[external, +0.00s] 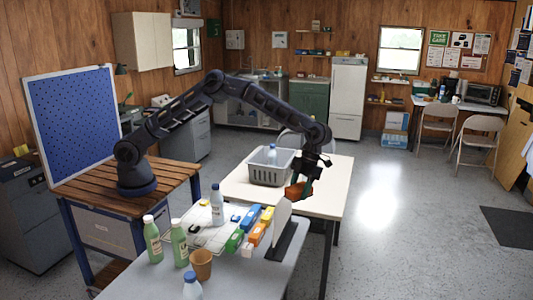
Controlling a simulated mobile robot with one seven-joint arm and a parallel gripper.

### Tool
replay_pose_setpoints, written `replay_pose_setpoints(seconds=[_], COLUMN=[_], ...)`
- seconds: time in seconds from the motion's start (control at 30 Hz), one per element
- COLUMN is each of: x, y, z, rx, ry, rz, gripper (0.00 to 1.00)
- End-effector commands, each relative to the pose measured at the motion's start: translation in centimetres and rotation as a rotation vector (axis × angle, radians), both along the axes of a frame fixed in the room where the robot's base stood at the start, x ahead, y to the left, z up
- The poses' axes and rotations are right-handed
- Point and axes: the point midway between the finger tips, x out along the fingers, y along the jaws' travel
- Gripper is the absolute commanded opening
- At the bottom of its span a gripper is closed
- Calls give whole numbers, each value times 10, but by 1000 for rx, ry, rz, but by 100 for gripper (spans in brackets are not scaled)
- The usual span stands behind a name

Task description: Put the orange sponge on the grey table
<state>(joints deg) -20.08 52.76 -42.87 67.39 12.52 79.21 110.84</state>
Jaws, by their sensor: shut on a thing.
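My gripper (304,182) is shut on an orange thing (293,191), which looks like the orange sponge, though it is small and partly hidden by the fingers. In the picture it shows in front of the white table, behind the upright white panel; its height above the surface is hard to tell. The grey table (238,283) is in the foreground, and the held thing is beyond its far right part.
On the grey table stand green bottles (179,243), a clear bottle (217,205), a brown cup (201,264), several coloured boxes (256,234) and an upright white panel (270,228). A grey basket (268,176) holding a bottle sits on the white table (233,187). The grey table's front is mostly clear.

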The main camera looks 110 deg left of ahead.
Motion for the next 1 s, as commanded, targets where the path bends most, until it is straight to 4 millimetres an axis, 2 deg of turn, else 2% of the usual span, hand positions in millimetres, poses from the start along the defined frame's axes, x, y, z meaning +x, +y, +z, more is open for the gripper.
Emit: replay_pose_setpoints(seconds=[0.03, 0.2, 0.3, 0.43, 0.7, 1.0], x=[-5, -27, -39, -53, -76, -76], y=[-25, -94, -126, -158, -204, -201], z=[4, 16, 23, 30, 42, -21], rx=[0, -1, 0, -1, 1, -1], ry=[0, 0, 1, 0, 0, 4], rz=[-79, -342, -472, -606, -802, -798], gripper=[31, 31, 31, 31, 31, 31])
